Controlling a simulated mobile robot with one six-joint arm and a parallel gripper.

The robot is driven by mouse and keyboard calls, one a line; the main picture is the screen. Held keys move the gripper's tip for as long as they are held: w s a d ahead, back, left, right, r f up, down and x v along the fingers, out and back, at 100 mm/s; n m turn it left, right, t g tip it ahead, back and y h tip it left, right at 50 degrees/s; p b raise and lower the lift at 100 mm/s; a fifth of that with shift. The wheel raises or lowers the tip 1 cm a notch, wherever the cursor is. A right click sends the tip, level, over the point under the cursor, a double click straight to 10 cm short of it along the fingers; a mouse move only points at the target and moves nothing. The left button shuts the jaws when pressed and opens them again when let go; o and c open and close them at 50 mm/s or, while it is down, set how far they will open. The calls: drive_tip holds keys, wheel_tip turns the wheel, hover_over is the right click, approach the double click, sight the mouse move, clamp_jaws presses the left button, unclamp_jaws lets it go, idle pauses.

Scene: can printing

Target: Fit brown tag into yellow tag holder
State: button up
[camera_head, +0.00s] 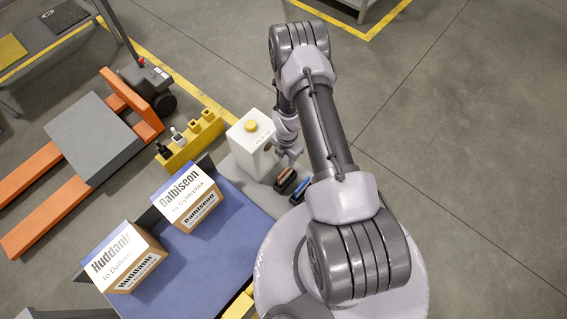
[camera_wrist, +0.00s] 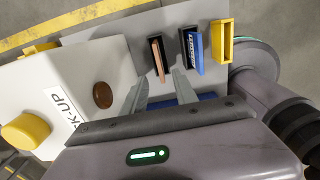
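The brown tag (camera_wrist: 156,57) sits upright in a black holder on a light grey surface in the wrist view. It also shows in the head view (camera_head: 286,178). The yellow tag holder (camera_wrist: 226,42) is a hollow, empty-looking frame to the right, past a blue tag; my arm seems to hide it in the head view. My gripper (camera_wrist: 161,84) is open, its two grey fingers apart and pointing toward the brown tag. The fingers look empty, with the brown tag just beyond the gap between them. I cannot tell whether they touch it.
A blue tag (camera_wrist: 195,48) in a black holder stands between the brown tag and the yellow holder. A white box (camera_head: 250,146) with a yellow button stands close to my gripper's left. Labelled cartons (camera_head: 186,196) stand on a blue surface (camera_head: 190,262).

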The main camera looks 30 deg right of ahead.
sight(285, 174)
wheel_tip(285, 174, down, 9)
drive_tip(key=b, duration=0.2)
drive_tip(key=shift+s+a+r+b, duration=0.1)
drive_tip(key=shift+s+r+b, duration=0.05)
drive_tip(key=shift+b, duration=0.15)
drive_tip(key=f+b, duration=0.1)
drive_tip(key=f, duration=0.1)
drive_tip(key=f+b, duration=0.1)
drive_tip(key=f, duration=0.2)
drive_tip(key=shift+w+f+b, duration=0.2)
drive_tip(key=shift+f+b, duration=0.05)
drive_tip(key=shift+b, duration=0.15)
drive_tip(key=shift+r, duration=0.15)
drive_tip(key=shift+c, duration=0.4)
clamp_jaws()
